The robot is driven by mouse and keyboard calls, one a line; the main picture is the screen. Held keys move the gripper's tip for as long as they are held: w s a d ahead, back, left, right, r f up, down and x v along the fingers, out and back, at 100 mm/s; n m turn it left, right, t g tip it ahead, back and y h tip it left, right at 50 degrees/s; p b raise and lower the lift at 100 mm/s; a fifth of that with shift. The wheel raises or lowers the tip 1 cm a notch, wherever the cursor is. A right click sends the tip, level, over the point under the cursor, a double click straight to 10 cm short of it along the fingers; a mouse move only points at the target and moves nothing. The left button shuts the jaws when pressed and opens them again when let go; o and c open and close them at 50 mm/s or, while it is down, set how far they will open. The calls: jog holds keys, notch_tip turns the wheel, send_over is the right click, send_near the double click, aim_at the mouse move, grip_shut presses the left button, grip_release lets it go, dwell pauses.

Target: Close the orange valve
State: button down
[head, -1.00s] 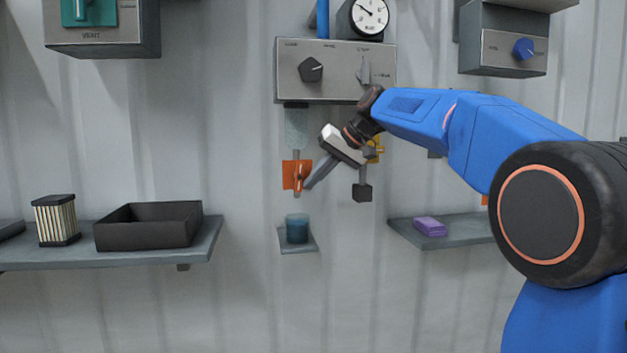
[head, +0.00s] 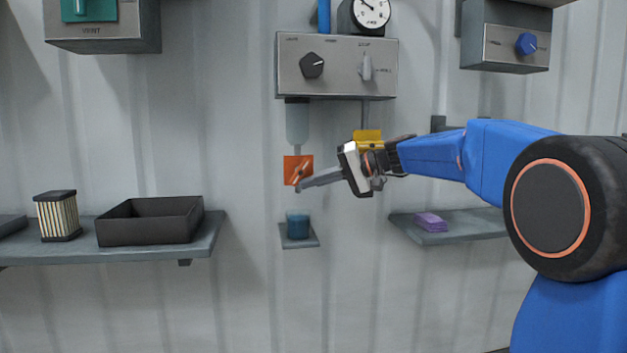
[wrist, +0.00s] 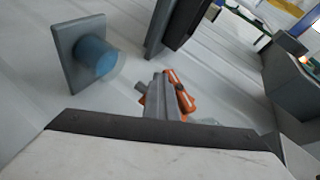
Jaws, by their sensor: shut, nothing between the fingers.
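The orange valve (head: 293,168) sits on the wall pipe below the grey control box, with an orange plate and a lever handle. In the head view the handle now slants, its upper end to the right. My gripper (head: 303,186) is shut and empty, its fingertips at the handle from the right; they look to be touching or very near it. In the wrist view the orange handle (wrist: 180,92) lies just beside the tips of my gripper (wrist: 160,82). The fingers hide part of the valve there.
A cup of blue liquid (head: 298,226) stands on a small shelf below the valve. A yellow part (head: 368,138) is on the wall behind my wrist. The control box (head: 338,68) is above. A purple block (head: 431,222) lies on the right shelf.

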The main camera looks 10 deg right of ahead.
jog(key=y, duration=0.1)
jog(key=a+m+t+y, duration=0.1)
jog(key=y, duration=0.1)
jog(key=f+y, duration=0.1)
jog(key=shift+a+m+t+y, duration=0.3)
jog(key=shift+m+t, duration=0.1)
jog(key=shift+a+f, duration=0.15)
jog(key=shift+a, duration=0.1)
dwell(0.6)
dwell(0.9)
